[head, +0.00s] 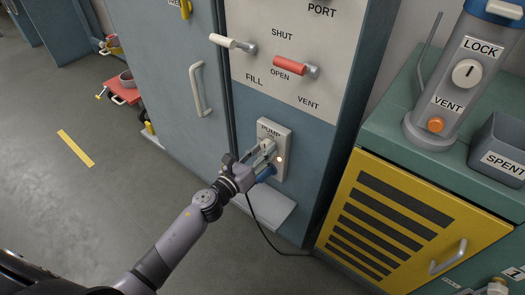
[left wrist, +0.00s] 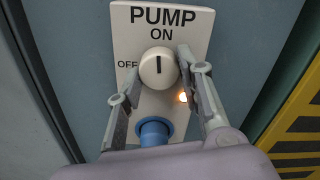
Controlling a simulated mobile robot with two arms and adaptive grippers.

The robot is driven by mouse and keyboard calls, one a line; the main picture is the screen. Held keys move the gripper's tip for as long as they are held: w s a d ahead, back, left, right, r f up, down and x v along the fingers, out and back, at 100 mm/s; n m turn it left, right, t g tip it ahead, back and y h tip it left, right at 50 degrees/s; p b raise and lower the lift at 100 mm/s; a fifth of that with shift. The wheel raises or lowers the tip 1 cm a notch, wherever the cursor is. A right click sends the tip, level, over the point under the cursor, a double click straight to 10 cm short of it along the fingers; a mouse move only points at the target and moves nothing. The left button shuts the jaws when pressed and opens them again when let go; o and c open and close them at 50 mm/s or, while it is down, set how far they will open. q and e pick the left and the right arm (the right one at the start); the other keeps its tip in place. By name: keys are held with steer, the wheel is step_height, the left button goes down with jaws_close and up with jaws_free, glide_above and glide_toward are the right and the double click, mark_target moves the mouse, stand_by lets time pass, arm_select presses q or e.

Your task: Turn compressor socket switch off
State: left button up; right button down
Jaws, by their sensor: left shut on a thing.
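The pump socket (head: 284,136) is a white plate on the blue-grey cabinet front. In the left wrist view the plate (left wrist: 193,22) reads PUMP, ON at the top and OFF at the left. Its round cream switch knob (left wrist: 158,68) has a dark mark pointing up at ON. A small orange lamp (left wrist: 182,97) glows at its lower right. My left gripper (head: 266,150) is shut on the knob, one finger at each side. A blue plug (left wrist: 153,132) sits in the socket below the knob. My right gripper is not in view.
Above the socket are a white lever (head: 232,44) and a red lever (head: 290,66). A black cable (head: 262,228) hangs below the plug, past a pale ledge (head: 270,212). At right stands a yellow vented cabinet (head: 405,200) with a grey cylinder (head: 455,80) on top.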

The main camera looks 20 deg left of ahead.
arm_select(q)
steer(key=shift+n, duration=0.8)
steer(key=shift+r+n, duration=0.1)
steer(key=shift+n, duration=0.4)
steer(key=shift+n+p, duration=0.45)
steer(key=shift+n, duration=0.45)
steer(key=n+p, duration=0.2)
steer(key=n, duration=0.3)
steer(key=shift+d+r, duration=0.1)
steer(key=n+p, duration=0.2)
steer(key=n, duration=0.4)
steer(key=shift+n+p, duration=0.4)
steer(key=shift+n, duration=0.4)
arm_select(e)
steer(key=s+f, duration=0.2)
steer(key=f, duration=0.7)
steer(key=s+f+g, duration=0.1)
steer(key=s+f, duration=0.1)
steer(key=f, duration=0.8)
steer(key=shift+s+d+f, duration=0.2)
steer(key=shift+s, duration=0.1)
arm_select(q)
steer(key=o, duration=1.1)
steer(key=shift+o, duration=0.3)
